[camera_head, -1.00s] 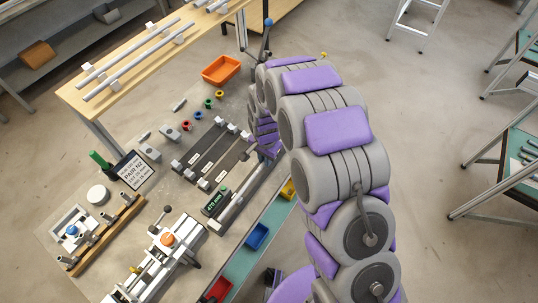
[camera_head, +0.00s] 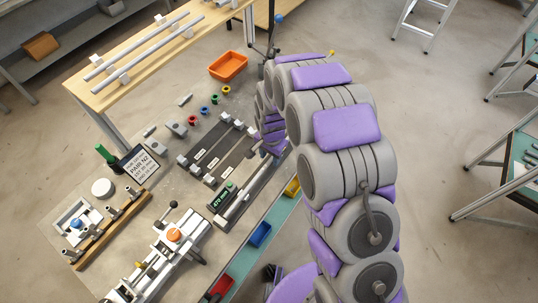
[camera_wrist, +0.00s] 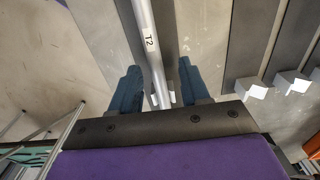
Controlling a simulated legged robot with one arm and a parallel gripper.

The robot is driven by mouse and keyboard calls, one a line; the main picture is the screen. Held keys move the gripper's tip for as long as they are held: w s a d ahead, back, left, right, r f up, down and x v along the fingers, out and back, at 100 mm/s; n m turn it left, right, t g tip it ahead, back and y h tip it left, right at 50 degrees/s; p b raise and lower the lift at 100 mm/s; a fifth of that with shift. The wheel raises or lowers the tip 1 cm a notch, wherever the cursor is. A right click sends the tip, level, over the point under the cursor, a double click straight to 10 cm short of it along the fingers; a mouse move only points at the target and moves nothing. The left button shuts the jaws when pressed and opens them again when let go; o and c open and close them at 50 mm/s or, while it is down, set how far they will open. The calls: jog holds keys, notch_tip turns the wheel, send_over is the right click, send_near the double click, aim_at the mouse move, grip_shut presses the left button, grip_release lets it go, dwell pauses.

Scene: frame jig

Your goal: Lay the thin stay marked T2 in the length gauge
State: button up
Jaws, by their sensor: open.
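The thin stay marked T2 (camera_wrist: 148,42) is a pale rod with a white label. In the wrist view it runs from the top edge down between my fingers. My gripper (camera_wrist: 159,66) is open, with one blue finger on each side of the stay and a visible gap to each. The stay lies along the dark bed of the length gauge (camera_head: 223,198), which has a green 470 mm display in the head view. I cannot tell how fully it is seated. The head view shows a pale rod along the gauge; my arm hides the gripper there.
Dark strips with white blocks (camera_head: 208,180) lie left of the gauge. A sign reading PAIR N2 (camera_head: 141,163), coloured rings and a clamp fixture (camera_head: 173,236) stand further left. Blue (camera_head: 260,235) and yellow bins line the bench's right edge. An orange tray (camera_head: 228,66) is at the back.

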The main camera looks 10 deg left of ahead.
notch_tip(320, 180, up, 17)
jog(key=p, duration=0.1)
dwell(0.3)
jog(key=shift+d, duration=0.1)
dwell(0.4)
